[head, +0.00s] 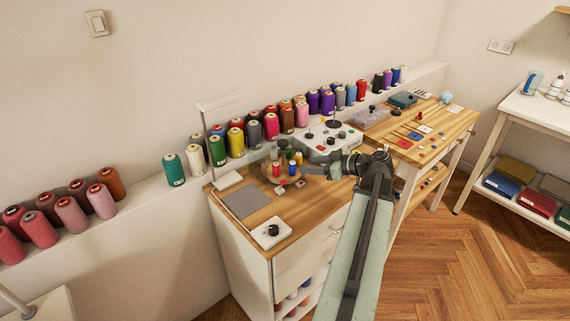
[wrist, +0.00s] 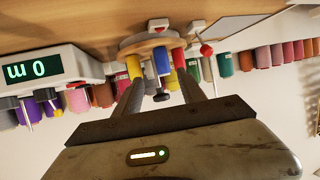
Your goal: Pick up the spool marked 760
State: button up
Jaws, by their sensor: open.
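The wrist view is upside down, with the stand (wrist: 140,42) at the top. There, a yellow spool (wrist: 134,66) and a blue spool (wrist: 161,61) show between or near my fingers, with a red spool (wrist: 179,58) to the right. My gripper (wrist: 160,75) is open and empty, facing the stand. I cannot read 760 on any spool.
A row of large thread cones (head: 253,132) lines the wall ledge. A white machine (head: 335,137) stands close behind my gripper. A grey mat (head: 245,202) and a white box with a black knob (head: 272,233) lie at the cabinet's front left.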

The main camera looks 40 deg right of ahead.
aim_at(292, 167)
jog(key=shift+b+x, duration=0.6)
jog(key=shift+x, duration=0.95)
jog(key=b+x, duration=0.1)
jog(key=x, duration=0.2)
jog(key=b+x, duration=0.1)
jog(key=x, duration=0.1)
jog(key=shift+s+a+f+b, duration=0.15)
jog(key=shift+a+f+b, duration=0.1)
jog(key=shift+f+b, duration=0.05)
jog(key=shift+r, duration=0.1)
grip_shut()
